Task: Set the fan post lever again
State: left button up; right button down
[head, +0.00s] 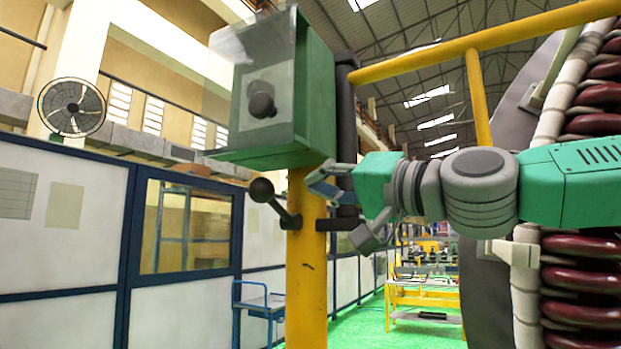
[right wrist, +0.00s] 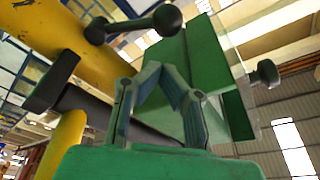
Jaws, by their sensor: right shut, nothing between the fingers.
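The fan post is a yellow post (head: 306,270) with a green control box (head: 315,95) on top. Its lever (head: 262,190) is a dark rod with a black ball knob, mounted on the post below the box and tilted up to the left. My right gripper (head: 318,183) is just right of the post, under the box, apart from the lever knob. In the right wrist view its fingertips (right wrist: 159,68) meet with nothing between them. The lever knob (right wrist: 167,19) shows there just beyond the tips. My left gripper is not in view.
A dark round knob (head: 262,100) sits on the box face behind a clear cover. A yellow rail (head: 440,55) runs right from the post. Dark red coils (head: 585,280) stand at the right. A wall fan (head: 72,107) hangs at the far left.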

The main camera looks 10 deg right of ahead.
aim_at(279, 210)
jog(key=s+a+p+x, duration=0.1)
jog(key=p+x, duration=0.1)
jog(key=x, duration=0.6)
jog(key=f+n+b, duration=0.1)
jog(key=n+b, duration=0.1)
jog(key=b, duration=0.1)
jog(key=s+f+n+y+b, duration=0.1)
jog(key=f+n+b, duration=0.3)
jog(key=n+b, duration=0.1)
jog(key=shift+s+d+g+y+b, duration=0.3)
jog(key=shift+d+y+b, duration=0.05)
jog(key=shift+y, duration=0.05)
pick_arm(q)
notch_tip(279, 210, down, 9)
jog(key=b, duration=0.2)
jog(key=shift+b, duration=0.4)
pick_arm(e)
jog(key=shift+a+f+n+g+y, duration=0.1)
jog(key=shift+f+n+g+y, duration=0.4)
jog(key=shift+f+n, duration=1.35)
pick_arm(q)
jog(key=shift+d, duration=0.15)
pick_arm(e)
jog(key=shift+f, duration=0.25)
